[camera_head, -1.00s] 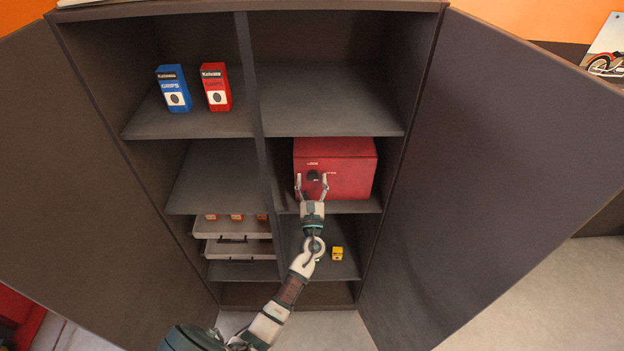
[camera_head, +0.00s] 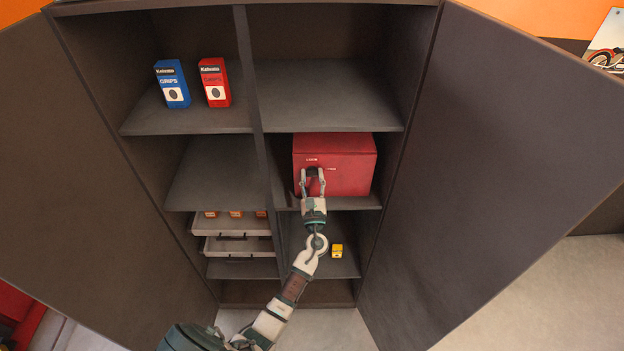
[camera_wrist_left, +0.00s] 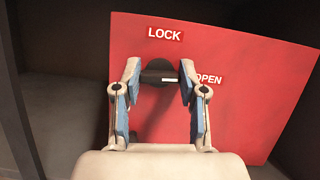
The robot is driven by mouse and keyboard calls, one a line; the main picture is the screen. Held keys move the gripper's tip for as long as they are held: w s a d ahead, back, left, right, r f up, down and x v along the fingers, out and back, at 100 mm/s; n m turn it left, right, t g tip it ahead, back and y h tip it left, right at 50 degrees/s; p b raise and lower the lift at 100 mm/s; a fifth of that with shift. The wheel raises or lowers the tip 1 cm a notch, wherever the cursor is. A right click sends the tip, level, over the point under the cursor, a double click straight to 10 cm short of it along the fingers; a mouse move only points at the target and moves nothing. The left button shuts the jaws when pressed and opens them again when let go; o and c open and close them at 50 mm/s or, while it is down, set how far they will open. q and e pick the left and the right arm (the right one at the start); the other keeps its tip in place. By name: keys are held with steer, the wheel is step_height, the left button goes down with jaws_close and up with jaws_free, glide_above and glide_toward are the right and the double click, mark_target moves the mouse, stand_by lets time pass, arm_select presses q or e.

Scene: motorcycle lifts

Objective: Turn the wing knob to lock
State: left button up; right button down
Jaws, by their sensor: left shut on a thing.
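The red box (camera_head: 350,160) sits on a middle shelf in the right column of the cabinet; its red front also fills much of the left wrist view (camera_wrist_left: 240,120). The black wing knob (camera_wrist_left: 158,76) is on that front, below the white LOCK label (camera_wrist_left: 165,34) and left of the OPEN label (camera_wrist_left: 208,79). A short white mark shows on the knob. My left gripper (camera_head: 313,173) is at the box front with its two fingers on either side of the knob, shut on it; the left wrist view shows this too (camera_wrist_left: 158,82). My right gripper is not in view.
The cabinet doors (camera_head: 500,150) stand open on both sides. A dark divider (camera_head: 256,120) runs left of the box. Blue (camera_head: 172,84) and red (camera_head: 214,82) grip boxes stand on the upper left shelf. A small yellow item (camera_head: 337,251) lies on the shelf below.

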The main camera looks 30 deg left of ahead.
arm_select(q)
steer(key=n+g+y+b, duration=0.1)
steer(key=n+g+b, duration=0.1)
steer(key=n, duration=0.3)
steer(key=n+g+y+b, duration=0.1)
steer(key=n+g+b, duration=0.1)
steer(key=n, duration=0.3)
steer(key=n+g+y+b, duration=0.1)
steer(key=n+g+b, duration=0.1)
steer(key=n, duration=0.4)
steer(key=shift+d, duration=0.1)
steer(key=shift+w+n+g, duration=0.1)
steer(key=shift+n+g, duration=0.5)
steer(key=shift+n, duration=0.4)
steer(key=shift+n+h, duration=0.3)
steer(key=shift+n, duration=0.3)
steer(key=shift+n+g, duration=0.4)
steer(key=shift+n, duration=0.4)
steer(key=shift+h, duration=0.3)
